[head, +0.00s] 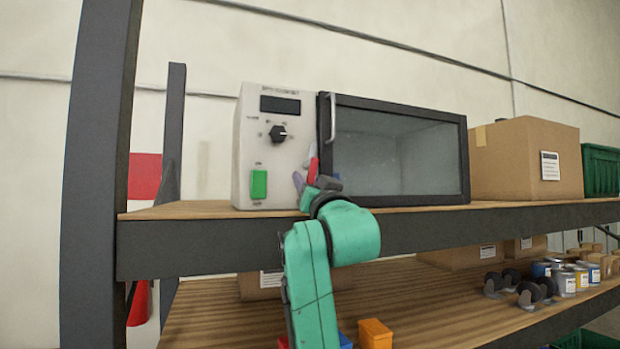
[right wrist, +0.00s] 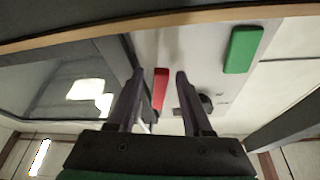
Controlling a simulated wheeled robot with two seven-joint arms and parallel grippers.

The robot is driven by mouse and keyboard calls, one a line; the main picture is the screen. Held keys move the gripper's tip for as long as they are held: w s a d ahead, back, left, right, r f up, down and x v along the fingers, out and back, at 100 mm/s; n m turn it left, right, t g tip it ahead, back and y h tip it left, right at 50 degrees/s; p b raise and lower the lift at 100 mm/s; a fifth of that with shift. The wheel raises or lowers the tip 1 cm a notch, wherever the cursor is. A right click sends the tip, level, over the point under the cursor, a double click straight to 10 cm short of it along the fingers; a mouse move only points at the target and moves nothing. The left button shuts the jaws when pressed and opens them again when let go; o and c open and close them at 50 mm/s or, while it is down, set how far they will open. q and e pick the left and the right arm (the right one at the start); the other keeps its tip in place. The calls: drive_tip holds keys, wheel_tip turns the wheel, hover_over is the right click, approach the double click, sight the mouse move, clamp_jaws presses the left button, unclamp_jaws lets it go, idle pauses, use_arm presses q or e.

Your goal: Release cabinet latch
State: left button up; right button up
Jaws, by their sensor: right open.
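The cabinet (head: 243,135) is a pale box with a dark-framed glass door (head: 395,150), which looks shut. A small red latch (head: 313,171) sits low at the door's left edge; it also shows in the right wrist view (right wrist: 161,88). My right gripper (head: 309,180) is in front of the cabinet's lower front. In the right wrist view its two dark fingers (right wrist: 160,74) are apart, with the red latch showing between them. I cannot tell whether they touch it. My left gripper is not in view.
The cabinet front has a green button (head: 259,184), black knob (head: 278,133), dark display (head: 280,105) and vertical handle (head: 332,117). A cardboard box (head: 520,160) stands right of it. The shelf edge (head: 220,250) runs below my gripper. A dark upright (head: 95,150) stands left.

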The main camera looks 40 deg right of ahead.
clamp_jaws()
drive_tip(key=shift+s+d+f+n+t+y+b, duration=0.1)
drive_tip(key=shift+s+d+n+t+y+b, duration=0.2)
drive_tip(key=shift+n, duration=0.35)
drive_tip(key=shift+w+d+n+y+b, duration=0.1)
drive_tip(key=shift+n+y+b, duration=0.25)
drive_tip(key=shift+n, duration=0.3)
drive_tip(key=shift+n+y, duration=0.35)
drive_tip(key=shift+n, duration=0.45)
unclamp_jaws()
drive_tip(key=shift+s, duration=0.1)
